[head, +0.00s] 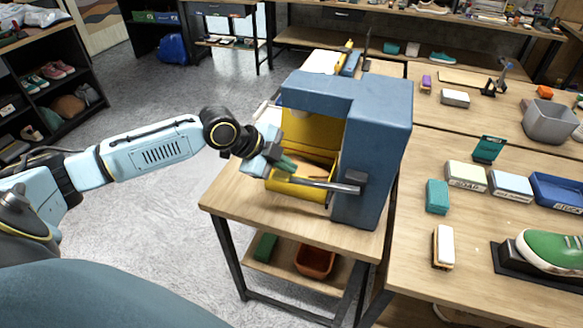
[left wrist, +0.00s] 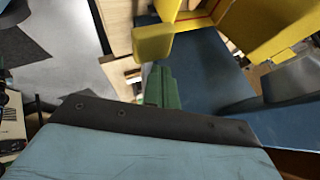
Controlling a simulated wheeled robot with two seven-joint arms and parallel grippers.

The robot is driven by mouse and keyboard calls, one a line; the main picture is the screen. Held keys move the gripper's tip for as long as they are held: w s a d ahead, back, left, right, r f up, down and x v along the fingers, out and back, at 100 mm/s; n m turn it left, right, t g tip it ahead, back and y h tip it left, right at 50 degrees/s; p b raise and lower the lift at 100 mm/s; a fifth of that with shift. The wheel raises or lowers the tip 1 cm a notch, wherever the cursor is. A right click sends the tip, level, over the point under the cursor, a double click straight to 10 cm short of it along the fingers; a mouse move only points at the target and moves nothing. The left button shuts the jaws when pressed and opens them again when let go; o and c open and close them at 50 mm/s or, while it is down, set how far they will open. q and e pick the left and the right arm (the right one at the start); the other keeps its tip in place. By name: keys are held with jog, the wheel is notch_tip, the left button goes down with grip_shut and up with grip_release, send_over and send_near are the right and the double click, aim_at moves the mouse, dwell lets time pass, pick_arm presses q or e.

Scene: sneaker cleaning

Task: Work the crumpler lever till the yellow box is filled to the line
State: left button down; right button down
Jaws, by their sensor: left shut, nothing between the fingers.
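The crumpler is a blue housing (head: 381,125) at the near end of the left-hand table, with a yellow box (head: 310,135) in its open front. A metal lever (head: 318,183) runs left from a dark pivot on the housing's side. My left gripper (head: 287,163) is shut and empty, its green fingers just above the lever's left end. In the left wrist view the shut fingers (left wrist: 160,85) are close to a yellow block (left wrist: 154,42), seemingly the lever's grip; I cannot tell whether they touch.
The right-hand table holds a green sneaker (head: 553,249) on a dark stand, a white-topped brush (head: 444,245), small boxes and a blue tray (head: 558,190). An orange bin (head: 314,262) sits on the shelf below the crumpler. Floor left of the table is clear.

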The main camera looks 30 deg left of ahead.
aim_at(282, 176)
pick_arm(q)
jog(key=shift+a+f+b, duration=0.2)
jog(key=shift+f+b, duration=0.5)
jog(key=shift+f, duration=0.75)
dwell(0.8)
jog(key=shift+d+f+b, duration=0.1)
jog(key=shift+f+b, duration=0.25)
jog(key=shift+f, duration=0.35)
dwell(0.6)
dwell(0.5)
jog(key=shift+d+r+p, duration=0.2)
jog(key=shift+r+p, duration=3.3)
jog(key=shift+r, duration=0.25)
notch_tip(282, 176, up, 5)
jog(key=p, duration=0.4)
jog(key=shift+d+p, duration=0.15)
jog(key=shift+p, duration=0.2)
